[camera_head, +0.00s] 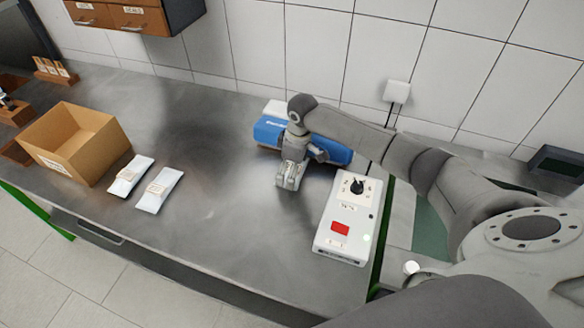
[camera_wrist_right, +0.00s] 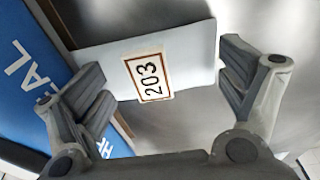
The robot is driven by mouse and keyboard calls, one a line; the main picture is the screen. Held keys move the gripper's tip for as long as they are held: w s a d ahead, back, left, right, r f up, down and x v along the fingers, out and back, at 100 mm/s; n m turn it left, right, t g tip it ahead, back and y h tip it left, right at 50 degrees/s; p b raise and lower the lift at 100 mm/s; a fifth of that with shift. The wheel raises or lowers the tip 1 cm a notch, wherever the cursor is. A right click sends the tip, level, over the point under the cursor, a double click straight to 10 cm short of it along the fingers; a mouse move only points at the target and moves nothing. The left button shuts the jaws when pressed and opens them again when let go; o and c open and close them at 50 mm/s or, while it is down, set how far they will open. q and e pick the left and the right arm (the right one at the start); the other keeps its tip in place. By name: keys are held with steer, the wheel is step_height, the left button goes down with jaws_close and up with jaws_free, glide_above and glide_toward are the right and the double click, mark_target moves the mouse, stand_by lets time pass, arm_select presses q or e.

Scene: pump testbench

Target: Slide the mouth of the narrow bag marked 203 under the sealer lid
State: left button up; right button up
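The narrow bag marked 203 (camera_wrist_right: 195,62) is white with a framed label, and it shows between the two fingers in the right wrist view. My right gripper (camera_head: 288,178) is over the bench at the front of the blue sealer (camera_head: 268,131). In the wrist view the fingers of this gripper (camera_wrist_right: 168,82) stand wide apart, against the bag's two side edges. The sealer's blue body (camera_wrist_right: 28,75) is close on the left there. My left gripper is out of view.
A white control box (camera_head: 347,225) with a black knob and red patch stands right of the gripper. Two other white bags (camera_head: 128,178) (camera_head: 158,190) lie left beside an open cardboard box (camera_head: 75,145). The bench between them and the gripper is clear.

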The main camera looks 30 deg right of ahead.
steer(key=shift+w+d+r, duration=0.15)
steer(key=shift+d, duration=0.05)
step_height(320, 180, up, 12)
steer(key=s, duration=0.1)
steer(key=shift+s+d, duration=0.15)
steer(key=shift+d, duration=0.15)
steer(key=shift+f, duration=0.25)
